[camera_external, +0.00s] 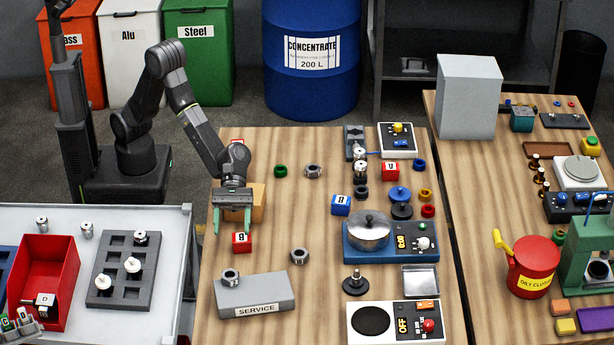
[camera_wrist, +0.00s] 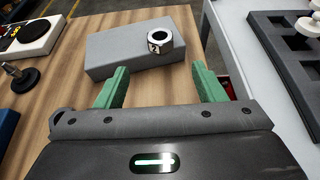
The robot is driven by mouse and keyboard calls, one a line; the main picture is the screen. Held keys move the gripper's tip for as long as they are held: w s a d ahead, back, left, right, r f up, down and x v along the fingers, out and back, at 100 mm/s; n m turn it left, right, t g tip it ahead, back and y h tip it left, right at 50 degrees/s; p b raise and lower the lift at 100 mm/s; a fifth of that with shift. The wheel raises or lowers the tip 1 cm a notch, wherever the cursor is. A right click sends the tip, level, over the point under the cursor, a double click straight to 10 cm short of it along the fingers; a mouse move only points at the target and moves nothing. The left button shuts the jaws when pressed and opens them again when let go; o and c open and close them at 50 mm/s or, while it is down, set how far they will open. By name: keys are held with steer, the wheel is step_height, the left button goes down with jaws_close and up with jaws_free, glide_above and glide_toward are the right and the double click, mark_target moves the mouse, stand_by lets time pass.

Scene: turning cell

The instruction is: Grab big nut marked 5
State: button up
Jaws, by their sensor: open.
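A big metal nut (camera_external: 231,277) sits on the left end of the grey SERVICE block (camera_external: 262,291). It shows in the wrist view (camera_wrist: 160,40) with a dark mark on a white patch; I cannot read the digit surely. Similar grey nuts lie on the wooden table, one right of the block's top edge (camera_external: 299,256) and one farther back (camera_external: 313,171); their marks are too small to read. My gripper (camera_external: 232,223) is open and empty, with green fingers pointing down, behind the block. In the wrist view its fingertips (camera_wrist: 158,80) are spread, with the block and nut beyond them.
A red lettered cube (camera_external: 241,243) stands close below my gripper. A tan block (camera_external: 259,203) is behind it. A pot (camera_external: 369,232) on a blue stove stands to the right. A white table with a grey tray (camera_external: 123,291) and red bin (camera_external: 62,262) is left.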

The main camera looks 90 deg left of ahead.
steer(key=shift+o, duration=0.5)
step_height(320, 180, up, 5)
steer(key=m+y+p, duration=0.8)
steer(key=m+y, duration=0.5)
steer(key=m, duration=0.4)
glide_above(313, 168)
steer(key=f, duration=0.5)
steer(key=f+p, duration=0.1)
steer(key=f, duration=0.2)
steer(key=shift+s+d+f, duration=0.1)
steer(key=shift+s+d, duration=0.1)
steer(key=shift+d, duration=0.15)
steer(key=f, duration=0.1)
steer(key=f+p, duration=0.1)
steer(key=f, duration=0.1)
steer(key=a+f, duration=0.1)
steer(key=shift+w+f+p, duration=0.2)
steer(key=shift+f+p, duration=0.15)
steer(key=shift+d+f, duration=0.1)
steer(key=shift+f, duration=0.35)
